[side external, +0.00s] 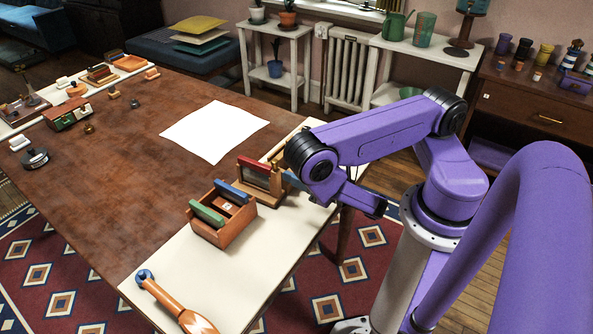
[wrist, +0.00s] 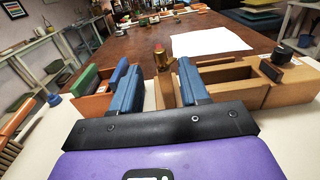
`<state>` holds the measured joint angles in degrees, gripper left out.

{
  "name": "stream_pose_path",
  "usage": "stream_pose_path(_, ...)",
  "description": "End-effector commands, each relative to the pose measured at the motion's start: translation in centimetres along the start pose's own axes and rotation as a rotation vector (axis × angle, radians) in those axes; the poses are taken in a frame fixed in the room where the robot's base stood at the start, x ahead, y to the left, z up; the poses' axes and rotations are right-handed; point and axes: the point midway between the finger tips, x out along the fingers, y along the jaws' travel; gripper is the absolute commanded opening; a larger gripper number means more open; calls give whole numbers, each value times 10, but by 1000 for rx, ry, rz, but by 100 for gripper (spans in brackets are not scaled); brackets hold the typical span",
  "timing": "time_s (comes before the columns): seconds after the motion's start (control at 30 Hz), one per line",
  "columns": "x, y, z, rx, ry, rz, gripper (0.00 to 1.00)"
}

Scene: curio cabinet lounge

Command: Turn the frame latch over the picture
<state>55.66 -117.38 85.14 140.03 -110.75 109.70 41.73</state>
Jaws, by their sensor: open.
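My gripper (wrist: 159,68) is open. Its two blue fingers are apart, with part of a wooden piece and a small brass piece with a red top (wrist: 160,58) showing between them. In the side external view my gripper (side external: 292,181) is low over the table's near right edge, partly hidden by my arm. A small wooden frame-like holder (side external: 245,172) with a dark panel and a red top bar stands beside it. Right of my fingers, a wooden fixture (wrist: 228,73) carries a dark latch-like block (wrist: 270,72). I cannot clearly tell the picture, or whether the latch covers it.
A wooden box (side external: 231,230) with a green and a blue block stands close to the fingers' left in the wrist view. A white sheet (side external: 214,132) lies beyond. An orange-handled tool (side external: 172,303) lies at the table's front. The brown tabletop's middle is mostly clear.

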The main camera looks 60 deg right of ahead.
Motion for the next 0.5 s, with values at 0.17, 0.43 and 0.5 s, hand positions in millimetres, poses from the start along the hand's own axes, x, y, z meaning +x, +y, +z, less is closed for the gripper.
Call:
stream_pose_path(0.17, 8, 8, -1, 54, -7, -54, 45)
stream_pose_path(0.43, 27, 30, 0, 159, -79, -268, 45)
stream_pose_path(0.5, 32, 36, 2, 143, -106, -322, 45)
